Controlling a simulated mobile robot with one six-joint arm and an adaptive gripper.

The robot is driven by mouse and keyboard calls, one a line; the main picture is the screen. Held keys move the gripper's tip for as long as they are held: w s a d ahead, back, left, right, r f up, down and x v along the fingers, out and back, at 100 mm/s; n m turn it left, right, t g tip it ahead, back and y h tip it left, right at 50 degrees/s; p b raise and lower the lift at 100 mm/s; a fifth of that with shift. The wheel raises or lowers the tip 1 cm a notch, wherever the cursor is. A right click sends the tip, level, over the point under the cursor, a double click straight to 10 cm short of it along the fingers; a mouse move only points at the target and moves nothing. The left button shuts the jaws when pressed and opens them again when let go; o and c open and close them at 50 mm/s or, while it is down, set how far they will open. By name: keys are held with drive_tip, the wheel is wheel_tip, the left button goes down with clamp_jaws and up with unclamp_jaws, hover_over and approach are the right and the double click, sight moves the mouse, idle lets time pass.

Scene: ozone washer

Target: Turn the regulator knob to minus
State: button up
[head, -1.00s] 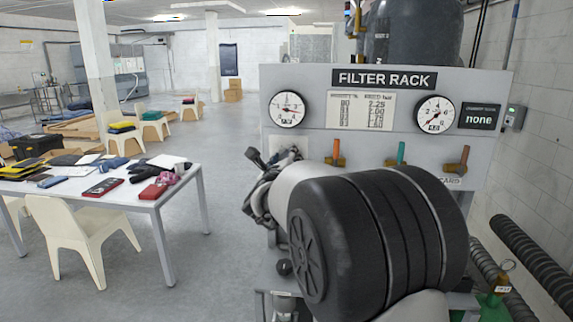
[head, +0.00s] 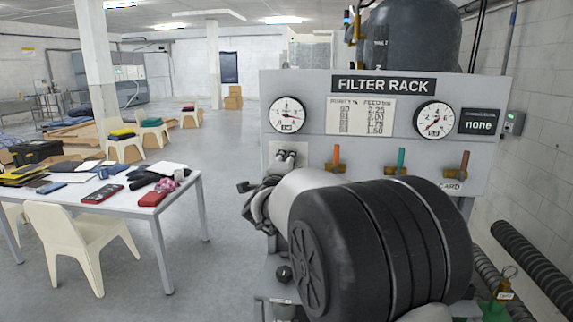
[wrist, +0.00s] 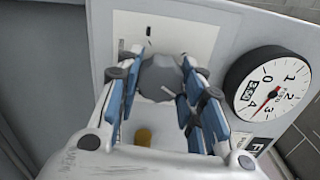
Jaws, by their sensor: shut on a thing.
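The regulator knob (wrist: 160,78) is a grey faceted knob on a pale plate on the panel, seen in the wrist view. My gripper (wrist: 163,90) has its blue-padded fingers on both sides of it and is shut on it. Small dark marks show on the plate above and beside the knob, too small to read. In the head view the plate (head: 275,153) is on the rack's left side, below the left gauge (head: 288,115). There my gripper (head: 268,178) and wrist hide the knob. The gauge also shows in the wrist view (wrist: 268,85), its red needle pointing lower left.
The grey filter rack (head: 310,145) carries a right gauge (head: 434,120), a printed chart (head: 360,115) and several coloured levers, including a green one (head: 401,160). Dark hoses (head: 530,260) lie at the right wall. A table (head: 185,190) with folded items stands left.

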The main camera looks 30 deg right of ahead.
drive_tip(key=n+p, duration=0.1)
drive_tip(key=n, duration=0.2)
drive_tip(key=shift+n, duration=0.4)
drive_tip(key=n+p, duration=0.2)
drive_tip(key=n, duration=0.2)
drive_tip(key=shift+r+n, duration=0.1)
drive_tip(key=shift+n, duration=0.2)
drive_tip(key=n+p, duration=0.2)
drive_tip(key=n, duration=0.2)
drive_tip(key=n+p, duration=0.2)
drive_tip(key=n, duration=0.3)
drive_tip(key=n+p, duration=0.2)
drive_tip(key=n, duration=0.2)
drive_tip(key=shift+n+p, duration=0.3)
drive_tip(key=shift+p, duration=0.1)
drive_tip(key=n+p, duration=0.1)
drive_tip(key=n, duration=0.2)
drive_tip(key=shift+n+p, duration=0.3)
drive_tip(key=shift+p, duration=0.1)
drive_tip(key=n+p, duration=0.2)
drive_tip(key=n, duration=0.2)
drive_tip(key=shift+n+p, duration=0.65)
drive_tip(key=shift+n, duration=1.05)
